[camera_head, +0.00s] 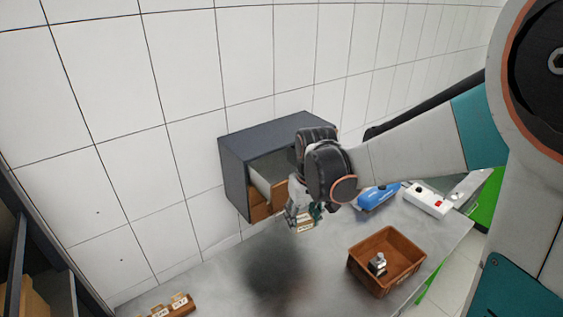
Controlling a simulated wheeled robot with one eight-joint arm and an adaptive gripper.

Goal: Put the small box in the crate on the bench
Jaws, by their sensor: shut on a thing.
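My gripper (303,214) hangs over the bench (225,272), just in front of the cabinet opening. It is shut on the small box (305,225), a tan block with a pale label, partly hidden by the fingers. The brown crate (407,267) stands on the bench to the right of my gripper and nearer the front edge. It is open at the top. A small grey and dark metal part (378,263) sits inside it. The held box is left of the crate and apart from it.
A blue tool (376,196) and a white power strip (427,200) lie behind the crate. Labelled tan boxes (172,307) sit at the bottom left. The bench's middle is clear.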

